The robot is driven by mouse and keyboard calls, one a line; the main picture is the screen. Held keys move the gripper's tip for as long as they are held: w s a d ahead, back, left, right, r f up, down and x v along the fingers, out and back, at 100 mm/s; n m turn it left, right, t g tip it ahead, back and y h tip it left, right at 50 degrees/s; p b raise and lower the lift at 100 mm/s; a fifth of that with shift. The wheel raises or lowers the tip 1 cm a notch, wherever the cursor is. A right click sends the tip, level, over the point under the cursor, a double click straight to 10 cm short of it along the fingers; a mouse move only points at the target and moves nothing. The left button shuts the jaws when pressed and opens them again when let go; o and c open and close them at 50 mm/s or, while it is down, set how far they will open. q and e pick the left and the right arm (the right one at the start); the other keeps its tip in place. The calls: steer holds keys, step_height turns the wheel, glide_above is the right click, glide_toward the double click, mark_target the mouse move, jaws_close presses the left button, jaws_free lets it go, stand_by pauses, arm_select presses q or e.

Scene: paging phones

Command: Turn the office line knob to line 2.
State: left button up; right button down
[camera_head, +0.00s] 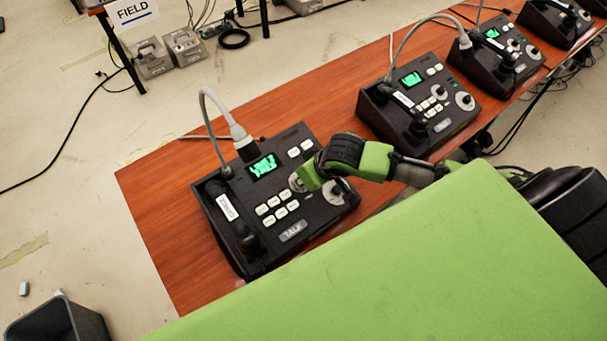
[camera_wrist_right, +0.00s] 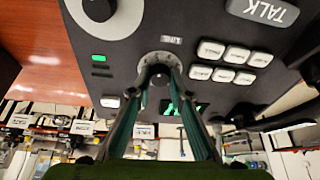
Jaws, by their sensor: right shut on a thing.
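The nearest paging phone (camera_head: 225,240) is a black desk unit with a handset on its left side, a lit green screen (camera_head: 264,166), white buttons and a TALK key. My right gripper (camera_head: 306,180) reaches in from the right over this phone. In the right wrist view its fingers (camera_wrist_right: 160,84) are closed around the small line knob (camera_wrist_right: 159,70), which sits under a LINE label (camera_wrist_right: 172,40). The fingers hide much of the knob, and I cannot read its setting. A larger round dial (camera_wrist_right: 100,12) is beside it. My left gripper is not in view.
More phones stand along the wooden table (camera_head: 160,215) to the right, the closest being a similar black phone (camera_head: 420,105). A grey cable arches over the near phone. A FIELD sign (camera_head: 132,12) hangs at the back left. A dark bin (camera_head: 60,320) is at the lower left.

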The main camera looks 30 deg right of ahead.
steer(key=c, duration=1.9)
jaws_free()
steer(key=v, duration=1.2)
